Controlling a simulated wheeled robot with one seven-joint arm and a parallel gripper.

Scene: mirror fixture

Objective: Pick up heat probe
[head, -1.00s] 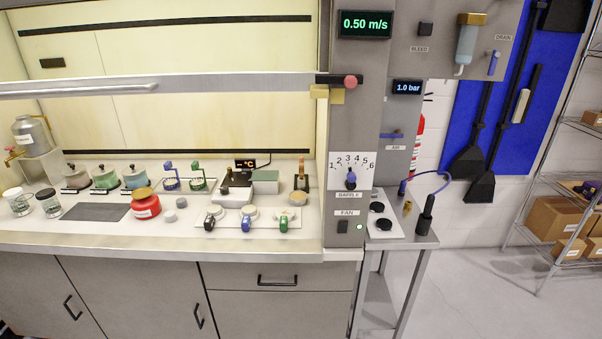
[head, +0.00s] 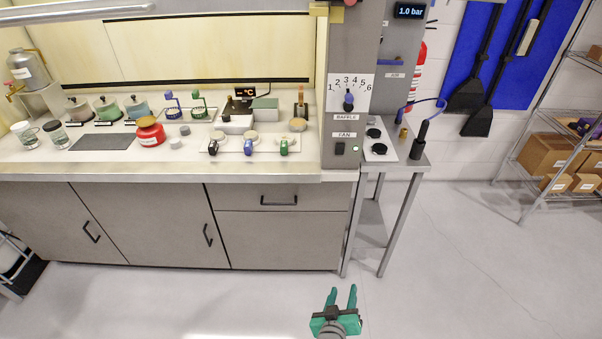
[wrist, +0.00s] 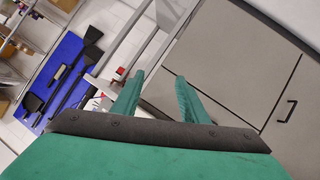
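No item is labelled as the heat probe, so I cannot tell for sure which it is. One upright item with an orange-brown top (head: 300,102) stands at the right end of the hood bench. A small black display reading °C (head: 244,92) with a cable sits left of it, behind a block-shaped device (head: 237,123). My gripper (head: 341,297) has green fingers. It is open and empty, low in front of the cabinets and far from the bench items. In the wrist view its fingers (wrist: 157,92) are spread apart with nothing between them.
The bench (head: 100,170) holds jars, pots, a red container (head: 150,131) and a tray with several coloured valves (head: 248,146). A raised sash bar (head: 80,13) crosses above. A side table (head: 400,165) stands right of the hood post. The floor in front is clear.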

